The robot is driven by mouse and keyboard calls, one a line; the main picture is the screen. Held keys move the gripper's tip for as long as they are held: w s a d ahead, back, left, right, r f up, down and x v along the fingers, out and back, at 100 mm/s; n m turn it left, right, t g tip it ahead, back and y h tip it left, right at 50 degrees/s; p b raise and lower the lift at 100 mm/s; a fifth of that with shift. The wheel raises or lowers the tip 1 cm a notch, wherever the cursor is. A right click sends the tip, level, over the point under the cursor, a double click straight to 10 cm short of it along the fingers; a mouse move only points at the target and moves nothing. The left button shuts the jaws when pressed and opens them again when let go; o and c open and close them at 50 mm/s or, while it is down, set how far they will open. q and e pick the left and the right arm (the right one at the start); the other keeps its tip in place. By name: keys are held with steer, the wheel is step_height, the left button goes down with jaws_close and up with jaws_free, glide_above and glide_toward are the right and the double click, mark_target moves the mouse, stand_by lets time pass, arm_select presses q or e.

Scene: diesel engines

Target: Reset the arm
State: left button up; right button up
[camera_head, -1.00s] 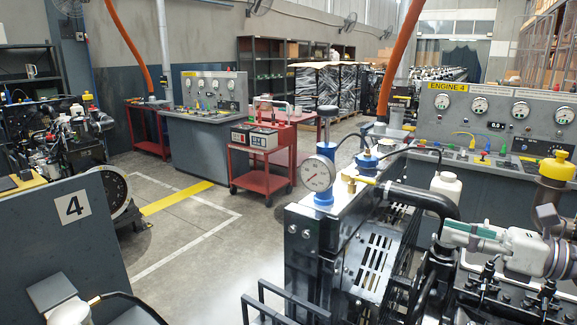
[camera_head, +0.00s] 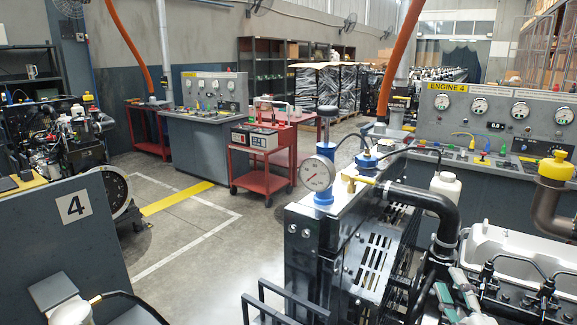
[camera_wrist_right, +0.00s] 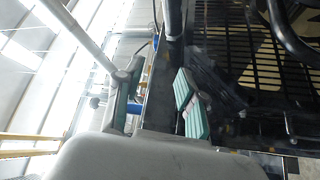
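My right gripper (camera_head: 454,294) is at the bottom edge, right of centre, in the head view. Its two green-padded fingers point up in the picture and stand apart with nothing between them. In the right wrist view the gripper (camera_wrist_right: 155,103) also shows its fingers spread, with a dark slotted panel beyond. It is in front of the engine (camera_head: 365,255), near the black pipe (camera_head: 425,198); I cannot tell how much room lies between them. Most of my right arm is out of the frame.
A pressure gauge (camera_head: 318,173) on a blue fitting and a white bottle (camera_head: 445,189) stand up from the engine. A yellow-capped pipe (camera_head: 554,185) rises at right. The Engine 4 console (camera_head: 465,125) is behind.

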steer(key=s+a+f+m+g+h, duration=0.1)
steer(key=s+f+m+g, duration=0.35)
steer(key=f, duration=0.45)
steer(key=s+a+f+m+g+h, duration=0.1)
steer(key=s+f+m+g+h, duration=0.1)
steer(key=s+f+m+g, duration=0.35)
steer(key=s+a+f+m+g+y, duration=0.1)
steer(key=s+a+f+g+y, duration=0.1)
steer(key=s+a+f+g, duration=0.5)
steer(key=s+a+f+m+y, duration=0.1)
steer(key=s+f, duration=0.4)
steer(key=s, duration=0.5)
step_height(320, 180, down, 27)
steer(key=s+g, duration=0.1)
steer(key=s, duration=0.1)
steer(key=s+d+f+g, duration=0.1)
steer(key=s+d+f, duration=0.1)
steer(key=s+f, duration=1.3)
steer(key=shift+s+d, duration=0.35)
steer(key=shift+s, duration=0.25)
